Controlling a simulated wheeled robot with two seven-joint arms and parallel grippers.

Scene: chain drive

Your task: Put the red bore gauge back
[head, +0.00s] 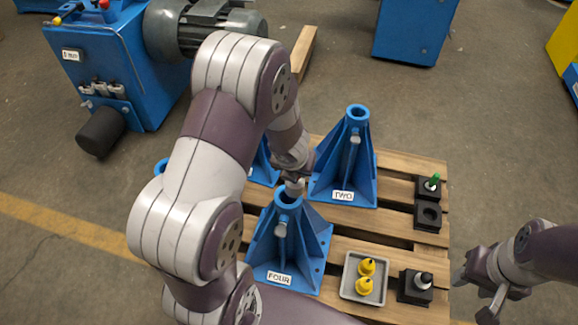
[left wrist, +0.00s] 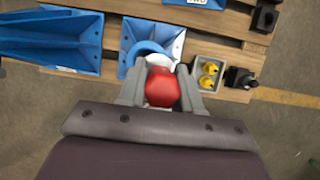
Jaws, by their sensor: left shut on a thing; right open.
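My left gripper (left wrist: 162,84) is shut on the red bore gauge (left wrist: 163,90), whose red round end faces the left wrist camera. In the head view my left gripper (head: 293,183) is at the top of the blue stand FOUR (head: 285,250), and the gauge is mostly hidden there. I cannot tell whether its lower end is in the bore. A black holder block with an empty round hole (head: 428,216) is on the pallet's right side, beside the block holding a green gauge (head: 433,182). My right gripper (head: 475,287) is open and empty, right of the pallet.
A grey tray (head: 346,290) with yellow gauges (head: 366,267) and a black block with a dark-topped gauge (head: 422,281) are at the pallet's front right. Blue stand TWO (head: 345,165) stands behind. A blue machine (head: 120,50) is at back left.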

